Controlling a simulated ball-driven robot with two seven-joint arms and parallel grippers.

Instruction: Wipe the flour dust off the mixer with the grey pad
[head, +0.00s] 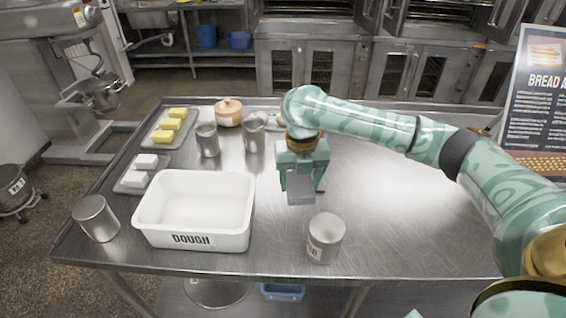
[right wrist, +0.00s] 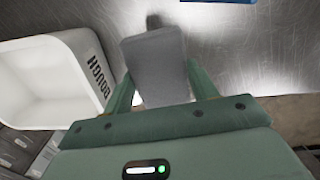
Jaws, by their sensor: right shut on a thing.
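My right gripper (head: 302,178) is over the middle of the steel table, shut on the grey pad (head: 300,191). The right wrist view shows the flat pad (right wrist: 156,62) between the two green fingers, sticking out past their tips. The pad seems to be held above the table top. The mixer (head: 48,55) is a large grey machine on the floor at the far left, beyond the table and well away from my gripper. I cannot make out flour dust on it at this size. My left gripper is not in view.
One can (head: 326,238) stands near the pad. The table's right half is mostly clear.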

